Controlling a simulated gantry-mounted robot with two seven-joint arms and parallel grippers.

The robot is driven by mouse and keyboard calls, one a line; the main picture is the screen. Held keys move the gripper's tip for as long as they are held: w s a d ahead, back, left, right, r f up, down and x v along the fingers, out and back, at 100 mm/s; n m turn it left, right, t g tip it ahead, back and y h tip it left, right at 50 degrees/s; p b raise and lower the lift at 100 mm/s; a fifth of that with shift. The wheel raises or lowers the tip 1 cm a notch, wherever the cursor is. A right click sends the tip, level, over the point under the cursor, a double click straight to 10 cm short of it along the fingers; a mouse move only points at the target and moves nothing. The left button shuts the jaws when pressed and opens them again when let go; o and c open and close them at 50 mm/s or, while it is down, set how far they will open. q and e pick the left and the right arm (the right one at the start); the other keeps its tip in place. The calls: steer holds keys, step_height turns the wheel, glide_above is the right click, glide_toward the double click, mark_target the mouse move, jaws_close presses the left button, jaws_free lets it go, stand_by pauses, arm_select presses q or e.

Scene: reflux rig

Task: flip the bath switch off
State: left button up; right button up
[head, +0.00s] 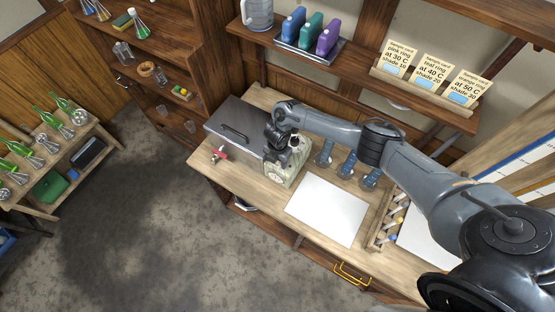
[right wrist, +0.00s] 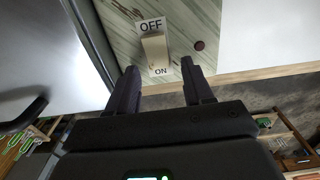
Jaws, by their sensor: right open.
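The bath switch (right wrist: 154,47) is a cream rocker on a pale, streaked panel in the right wrist view. An OFF label (right wrist: 150,26) is at its upper end and an ON label (right wrist: 160,71) at its lower end. Which end is pressed in is hard to tell. My right gripper (right wrist: 159,66) is open and empty, its fingers on either side below the switch in that view; contact is not visible. In the head view my right gripper (head: 272,148) is beside the pale greenish unit (head: 283,172), partly covering it; the switch cannot be made out there. My left gripper is not in view.
A grey metal box (head: 233,122) with a dark handle and red tap (head: 219,154) stands left of the unit. A dark red round lamp (right wrist: 199,45) is beside the switch.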

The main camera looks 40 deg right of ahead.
steer(key=shift+c, duration=0.5)
jaws_close()
steer(key=shift+d+f+b, duration=0.1)
steer(key=shift+f+b, duration=0.05)
steer(key=shift+b, duration=0.3)
steer(key=shift+w+d+g+y+b, duration=0.15)
steer(key=shift+d+g+y+b, duration=0.15)
steer(key=shift+y+b, duration=0.8)
steer(key=shift+r+b, duration=0.2)
steer(key=shift+b, duration=0.4)
steer(key=shift+r+y, duration=0.15)
steer(key=shift+y, duration=0.15)
steer(key=shift+o, duration=0.5)
jaws_free()
